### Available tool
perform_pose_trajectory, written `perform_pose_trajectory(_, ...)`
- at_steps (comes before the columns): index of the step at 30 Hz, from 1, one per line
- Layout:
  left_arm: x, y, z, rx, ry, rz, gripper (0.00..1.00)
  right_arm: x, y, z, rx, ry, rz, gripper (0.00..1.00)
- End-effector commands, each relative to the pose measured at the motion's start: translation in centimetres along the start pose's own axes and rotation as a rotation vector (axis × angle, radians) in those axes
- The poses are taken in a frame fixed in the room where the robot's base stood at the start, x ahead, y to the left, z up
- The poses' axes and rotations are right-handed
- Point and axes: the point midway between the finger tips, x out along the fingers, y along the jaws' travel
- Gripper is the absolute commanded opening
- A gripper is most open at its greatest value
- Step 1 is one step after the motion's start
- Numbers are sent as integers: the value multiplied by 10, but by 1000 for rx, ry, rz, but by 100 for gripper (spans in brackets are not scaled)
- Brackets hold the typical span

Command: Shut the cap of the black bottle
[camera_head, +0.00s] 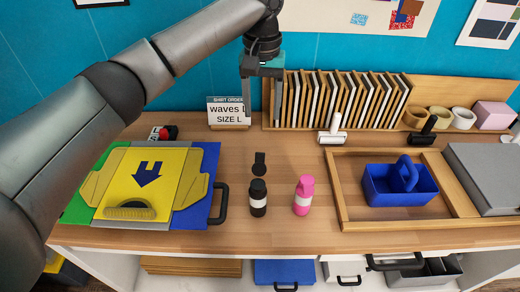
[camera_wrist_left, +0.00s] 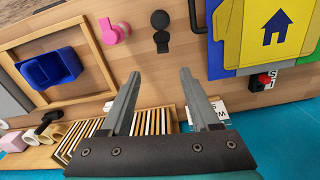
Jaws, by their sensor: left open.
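The black bottle (camera_head: 258,201) stands upright on the wooden table, with a white band round its middle. Its black cap (camera_head: 259,164) is swung open and points up and back, away from the front edge. The bottle (camera_wrist_left: 160,20) and its open cap (camera_wrist_left: 162,46) also show in the left wrist view, seen from above. My left gripper (camera_head: 262,115) is open and empty, pointing down above the back of the table, behind the bottle. In the left wrist view the gripper's (camera_wrist_left: 158,75) spread fingers point toward the cap, without visible contact.
A pink bottle (camera_head: 304,196) stands just right of the black one. A yellow shirt board (camera_head: 139,184) on blue and green sheets lies at left. Behind are an order sign (camera_head: 228,112) and a row of upright panels (camera_head: 336,98). A wooden tray (camera_head: 344,210) holds a blue caddy (camera_head: 400,186).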

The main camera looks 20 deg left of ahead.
Motion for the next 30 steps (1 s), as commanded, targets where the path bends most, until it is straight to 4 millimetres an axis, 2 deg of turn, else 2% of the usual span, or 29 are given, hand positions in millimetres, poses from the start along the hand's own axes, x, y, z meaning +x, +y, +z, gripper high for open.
perform_pose_trajectory(3, -8, -5, -3, -28, -2, -6, 62, 0, 0, 0, 0, 0, 0, 50)
perform_pose_trajectory(8, 7, -6, -3, -32, -5, -8, 62, 0, 0, 0, 1, -1, 0, 50)
perform_pose_trajectory(21, 99, -6, -2, -29, -3, -8, 62, 1, -2, 0, 2, -2, -3, 50)
perform_pose_trajectory(25, 121, -6, -3, -29, -2, -8, 62, 1, -3, 1, 2, -2, -3, 50)
perform_pose_trajectory(30, 137, -6, -3, -29, -1, -6, 62, 2, -3, 1, 2, -2, -3, 50)
